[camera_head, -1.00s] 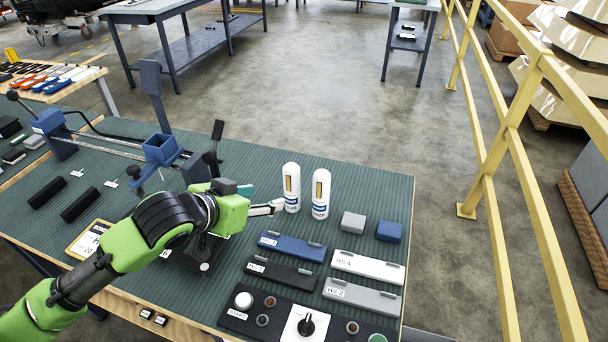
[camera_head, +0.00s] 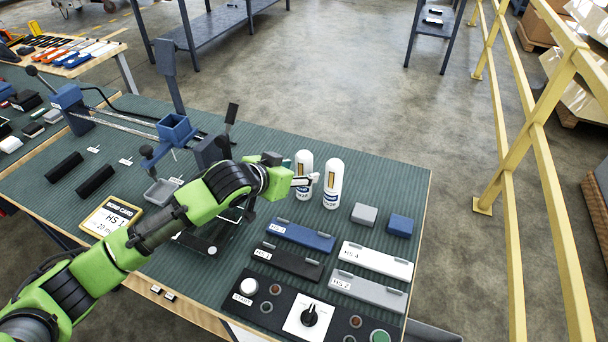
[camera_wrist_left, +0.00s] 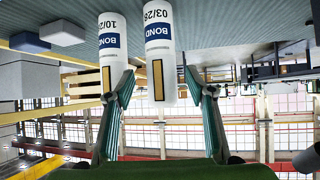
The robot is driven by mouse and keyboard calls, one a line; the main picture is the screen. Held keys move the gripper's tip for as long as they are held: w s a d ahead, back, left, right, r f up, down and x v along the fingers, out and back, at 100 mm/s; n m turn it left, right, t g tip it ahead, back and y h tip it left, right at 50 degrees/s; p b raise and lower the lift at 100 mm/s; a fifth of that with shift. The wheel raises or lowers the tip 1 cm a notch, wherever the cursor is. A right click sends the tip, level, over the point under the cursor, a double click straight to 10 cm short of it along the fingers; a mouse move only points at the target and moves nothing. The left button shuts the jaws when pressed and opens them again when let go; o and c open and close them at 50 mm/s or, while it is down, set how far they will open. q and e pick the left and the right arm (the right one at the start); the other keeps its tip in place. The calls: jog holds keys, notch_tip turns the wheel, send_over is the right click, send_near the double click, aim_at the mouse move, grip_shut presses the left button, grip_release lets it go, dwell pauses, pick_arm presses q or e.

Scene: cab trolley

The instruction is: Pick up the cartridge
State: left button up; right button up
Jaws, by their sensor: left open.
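Two white cartridges with rounded tops stand upright side by side on the green table mat, a left one (camera_head: 304,161) and a right one (camera_head: 333,178). In the left wrist view, which is upside down, the cartridge marked 03/28 (camera_wrist_left: 158,45) shows between the fingertips, and the one marked 10/2-something (camera_wrist_left: 112,45) is at the left, partly behind a finger. My left gripper (camera_head: 304,181) is open at the left cartridge, a finger in front of it. The wrist view shows the open fingers (camera_wrist_left: 159,82) on either side; contact cannot be told. My right gripper is not in view.
Right of the cartridges lie a grey block (camera_head: 364,214) and a blue block (camera_head: 401,225). In front are labelled bars, including a blue one (camera_head: 303,234), and a control panel (camera_head: 262,304). A blue-holder fixture (camera_head: 174,131) stands left. A yellow railing (camera_head: 503,135) runs at right.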

aim_at(299, 172)
pick_arm(q)
jog(key=shift+f+x, duration=0.2)
jog(key=shift+x, duration=2.1)
jog(key=shift+s+a, duration=0.1)
jog(key=shift+a, duration=0.05)
jog(key=shift+c, duration=0.4)
jog(key=shift+r, duration=0.1)
grip_shut()
jog(key=shift+r, duration=0.5)
notch_tip(299, 172, up, 2)
jog(key=shift+r, duration=0.2)
jog(key=s+r, duration=0.1)
jog(key=s+a+r, duration=0.1)
jog(key=s+r, duration=0.2)
jog(key=r, duration=0.1)
jog(key=shift+s+a+r+b, duration=0.15)
jog(key=shift+a+b, duration=0.2)
jog(key=shift+b, duration=0.05)
jog(key=s+a+r, duration=0.3)
jog(key=s+r, duration=0.1)
jog(key=s, duration=0.4)
jog(key=shift+s+a+r+b, duration=0.15)
jog(key=shift+s+b, duration=0.25)
jog(key=shift+b, duration=0.05)
